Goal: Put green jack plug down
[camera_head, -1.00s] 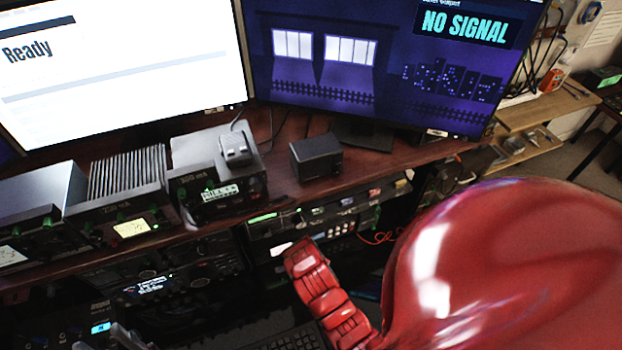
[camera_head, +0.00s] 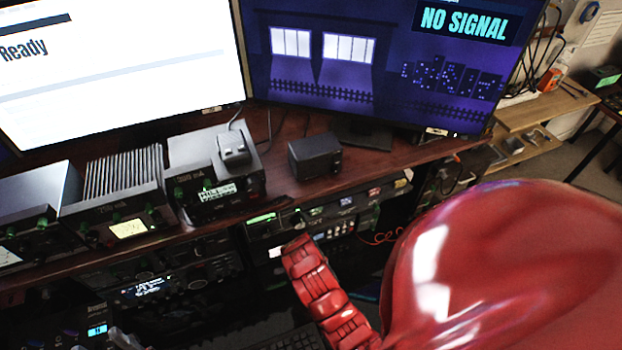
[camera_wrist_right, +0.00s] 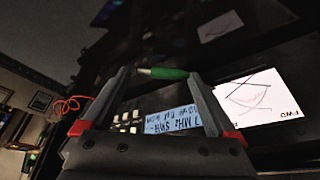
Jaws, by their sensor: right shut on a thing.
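The green jack plug (camera_wrist_right: 163,73) lies crosswise between the fingertips of my right gripper (camera_wrist_right: 160,74) in the right wrist view. The gripper is shut on it, with one finger at each end of the plug. A pale metal tip shows at its left end. Behind it are dark equipment fronts; I cannot tell whether the plug touches any. In the head view I cannot make out the plug or my right gripper. Grey tips at the lower left edge of the head view look like my left gripper (camera_head: 122,338), mostly cut off; its opening is unclear.
A wooden desk shelf (camera_head: 290,195) carries several radio units and a small black box (camera_head: 315,156), below two monitors (camera_head: 350,60). Rack equipment (camera_head: 150,285) fills the space under it.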

